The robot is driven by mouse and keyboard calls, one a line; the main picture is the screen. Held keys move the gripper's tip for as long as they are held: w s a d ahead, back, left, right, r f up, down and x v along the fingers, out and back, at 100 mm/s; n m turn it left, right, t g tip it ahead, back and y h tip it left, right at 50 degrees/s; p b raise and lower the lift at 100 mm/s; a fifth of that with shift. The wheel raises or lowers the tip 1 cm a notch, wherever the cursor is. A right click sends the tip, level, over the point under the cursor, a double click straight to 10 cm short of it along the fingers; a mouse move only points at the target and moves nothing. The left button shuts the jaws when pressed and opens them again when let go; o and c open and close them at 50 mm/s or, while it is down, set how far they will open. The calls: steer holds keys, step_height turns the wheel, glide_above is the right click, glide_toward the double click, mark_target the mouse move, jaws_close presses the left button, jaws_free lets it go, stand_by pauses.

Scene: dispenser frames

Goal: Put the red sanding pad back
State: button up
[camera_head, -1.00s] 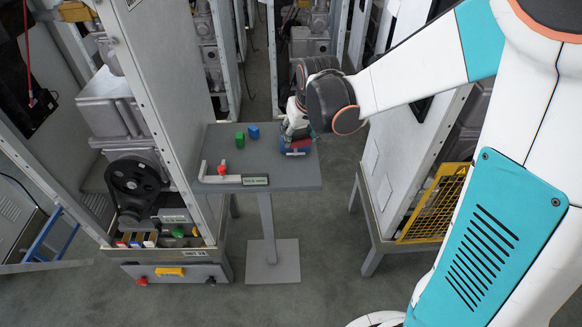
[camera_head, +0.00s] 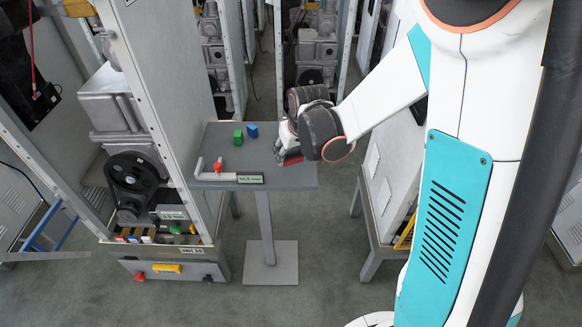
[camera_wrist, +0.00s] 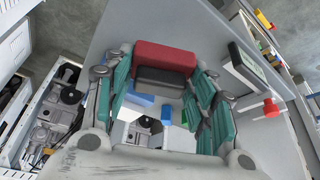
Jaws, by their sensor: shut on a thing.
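The red sanding pad (camera_wrist: 165,58) is a red block with a dark grey layer. In the wrist view it sits between the fingertips of my gripper (camera_wrist: 155,75), which is shut on it. In the head view the pad (camera_head: 290,160) shows as a small red edge below my gripper (camera_head: 286,150), over the right side of a small grey table (camera_head: 225,150). My wrist hides part of the pad and the table there. I cannot tell the gap between pad and table. A blue piece (camera_wrist: 140,99) shows beyond the pad in the wrist view.
A green block (camera_head: 238,137) and a blue block (camera_head: 253,130) stand at the table's back. A pale L-shaped bracket (camera_head: 210,177), a red knob (camera_head: 218,167) and a label plate (camera_head: 250,179) are along the front edge. A cabinet (camera_head: 160,110) stands close on the left.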

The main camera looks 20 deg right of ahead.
mark_target(291, 173)
steer(key=shift+f+b, duration=0.7)
steer(key=shift+f, duration=1.85)
steer(key=shift+f, duration=0.1)
steer(key=o, duration=1)
steer(key=p+v, duration=0.4)
steer(key=v, duration=0.9)
steer(key=s+r+t, duration=0.1)
steer(key=s+r, duration=0.4)
steer(key=s, duration=0.4)
steer(key=s+r+m+t, duration=0.1)
steer(key=s+r, duration=0.5)
steer(key=s, duration=0.3)
steer(key=shift+a+r+t, duration=0.2)
steer(key=shift+r+t, duration=0.05)
steer(key=shift+t, duration=0.05)
